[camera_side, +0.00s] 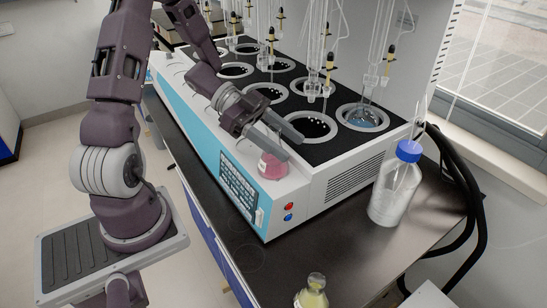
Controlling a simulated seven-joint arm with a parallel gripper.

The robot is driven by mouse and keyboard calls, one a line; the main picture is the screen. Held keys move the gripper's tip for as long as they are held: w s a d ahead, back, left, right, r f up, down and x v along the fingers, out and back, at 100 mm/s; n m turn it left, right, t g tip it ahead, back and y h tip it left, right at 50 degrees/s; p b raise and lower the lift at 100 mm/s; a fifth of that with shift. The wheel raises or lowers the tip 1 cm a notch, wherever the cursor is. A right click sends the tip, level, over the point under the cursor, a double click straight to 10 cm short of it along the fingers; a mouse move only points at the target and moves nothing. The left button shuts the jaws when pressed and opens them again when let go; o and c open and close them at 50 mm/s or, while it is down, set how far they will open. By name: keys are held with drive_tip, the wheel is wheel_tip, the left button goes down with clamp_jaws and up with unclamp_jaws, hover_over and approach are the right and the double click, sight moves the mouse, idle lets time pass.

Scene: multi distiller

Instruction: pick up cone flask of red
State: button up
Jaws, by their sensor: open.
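The cone flask with red liquid (272,167) stands on the white top edge of the distiller, near its front right corner above the control panel. My gripper (286,144) is open, with its fingers reaching down and right at the flask's upper part. The flask's neck is hidden by the fingers, and I cannot tell whether they touch it.
The multi distiller (335,182) has several round wells and glass columns behind the flask. A blue-capped bottle (393,192) stands on the dark bench (345,248) at right. A flask with yellow liquid (312,296) is at the front. Black hoses (468,200) run at far right.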

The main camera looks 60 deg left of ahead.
drive_tip(key=shift+d, duration=0.1)
clamp_jaws()
idle(1.3)
